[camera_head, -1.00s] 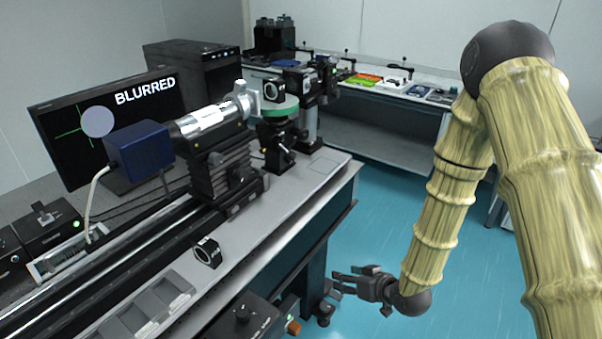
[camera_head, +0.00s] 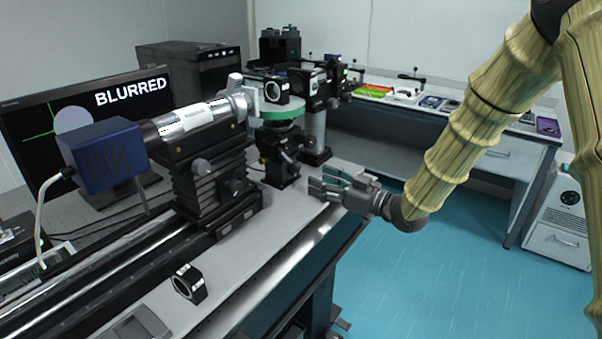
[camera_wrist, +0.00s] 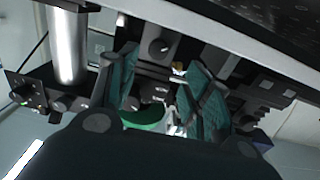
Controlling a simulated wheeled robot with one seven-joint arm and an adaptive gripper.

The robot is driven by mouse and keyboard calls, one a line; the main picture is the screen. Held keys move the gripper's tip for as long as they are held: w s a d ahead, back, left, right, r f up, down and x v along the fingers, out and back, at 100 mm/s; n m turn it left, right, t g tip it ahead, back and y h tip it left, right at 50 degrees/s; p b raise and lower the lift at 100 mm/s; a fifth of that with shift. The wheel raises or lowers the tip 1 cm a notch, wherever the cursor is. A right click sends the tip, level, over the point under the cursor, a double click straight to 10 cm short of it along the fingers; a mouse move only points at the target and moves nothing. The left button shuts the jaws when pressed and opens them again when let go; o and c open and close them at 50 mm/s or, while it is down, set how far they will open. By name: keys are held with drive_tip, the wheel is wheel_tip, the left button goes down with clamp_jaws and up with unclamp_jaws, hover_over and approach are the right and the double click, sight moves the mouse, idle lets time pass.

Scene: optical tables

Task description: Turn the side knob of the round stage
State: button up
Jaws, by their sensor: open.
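The round stage (camera_head: 280,112) has a green disc on a black post mount at the far end of the table. Small dark knobs (camera_head: 289,157) show on the mount below the disc; I cannot tell for sure which is the side knob. My gripper (camera_head: 318,182) is open and empty, to the right of the mount and a little lower, apart from it. In the wrist view the picture is upside down: the green disc (camera_wrist: 146,117) and dark mount parts show between the two open fingers (camera_wrist: 162,70), with a round knob (camera_wrist: 160,48) beyond the fingertips.
A blue camera box (camera_head: 103,155) and silver tube stand left of the stage on a rail. A monitor (camera_head: 75,125) reads "BLURRED". A black ring mount (camera_head: 188,284) sits on the near table. Another post (camera_head: 315,130) stands just behind the stage. Blue floor lies open at right.

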sight(302, 188)
drive_tip(key=x, duration=0.7)
drive_tip(key=shift+w+d+f+p, duration=0.1)
drive_tip(key=shift+w+f+p, duration=0.2)
drive_tip(key=c, duration=1)
